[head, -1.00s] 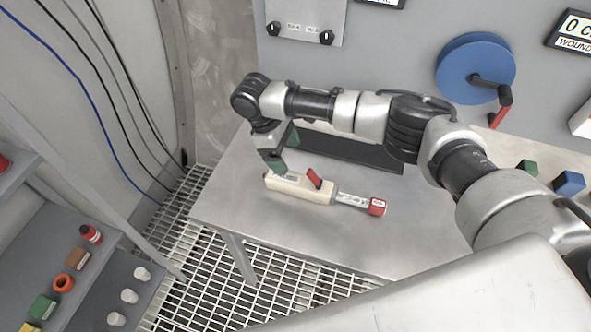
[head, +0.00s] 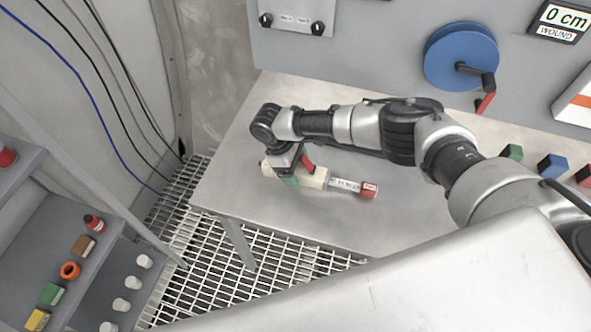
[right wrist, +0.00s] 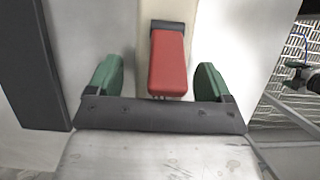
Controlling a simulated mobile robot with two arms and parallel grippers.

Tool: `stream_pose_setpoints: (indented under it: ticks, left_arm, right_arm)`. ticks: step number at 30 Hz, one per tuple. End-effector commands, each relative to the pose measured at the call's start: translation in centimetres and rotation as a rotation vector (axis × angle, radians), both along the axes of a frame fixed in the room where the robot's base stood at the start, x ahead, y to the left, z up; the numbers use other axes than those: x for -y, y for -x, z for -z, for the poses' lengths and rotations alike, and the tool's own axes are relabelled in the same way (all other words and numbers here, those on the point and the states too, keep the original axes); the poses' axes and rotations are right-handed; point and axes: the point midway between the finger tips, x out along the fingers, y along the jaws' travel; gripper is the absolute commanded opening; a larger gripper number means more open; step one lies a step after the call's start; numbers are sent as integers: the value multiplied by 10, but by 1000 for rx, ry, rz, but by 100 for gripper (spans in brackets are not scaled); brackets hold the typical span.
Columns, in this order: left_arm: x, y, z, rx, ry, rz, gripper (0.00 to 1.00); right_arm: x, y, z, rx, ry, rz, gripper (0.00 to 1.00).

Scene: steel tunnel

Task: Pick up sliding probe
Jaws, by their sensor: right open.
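The sliding probe lies flat on the steel table. It has a cream body (head: 318,178), a red lever (right wrist: 167,62), and a clear marked strip ending in a red tip (head: 369,190) on the right. My right gripper (head: 290,176) is over the body's left half, pointing down. In the right wrist view its two green fingers (right wrist: 160,82) stand open on either side of the body and lever, with gaps on both sides. The gripper hides part of the body in the head view. A dark piece with a green tip (right wrist: 300,70) at the right wrist view's edge may be my left gripper.
The steel table (head: 245,180) is clear around the probe. Colored blocks (head: 552,166) sit at the table's right. A blue reel (head: 455,50) with a crank is on the back panel. Shelves (head: 60,225) with small parts stand at left.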

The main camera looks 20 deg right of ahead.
Motion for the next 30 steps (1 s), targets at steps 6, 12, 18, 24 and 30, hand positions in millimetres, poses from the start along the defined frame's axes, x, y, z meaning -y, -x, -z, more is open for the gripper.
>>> stream_pose_setpoints:
  ticks: [6,12,18,24,30]
  left_arm:
    - [0,5,1,-9,-1,0,81]
    - [0,2,1,-5,-1,1,81]
    - [0,-2,0,2,-1,1,81]
    - [0,-3,1,4,0,1,81]
    - [0,-3,7,4,0,0,81]
  right_arm:
    - [0,0,0,0,0,0,52]
    - [0,0,-1,0,0,0,21]
    - [0,-1,-1,1,0,0,14]
    - [0,-1,-5,2,-1,1,14]
    - [0,-2,-28,6,-3,-1,14]
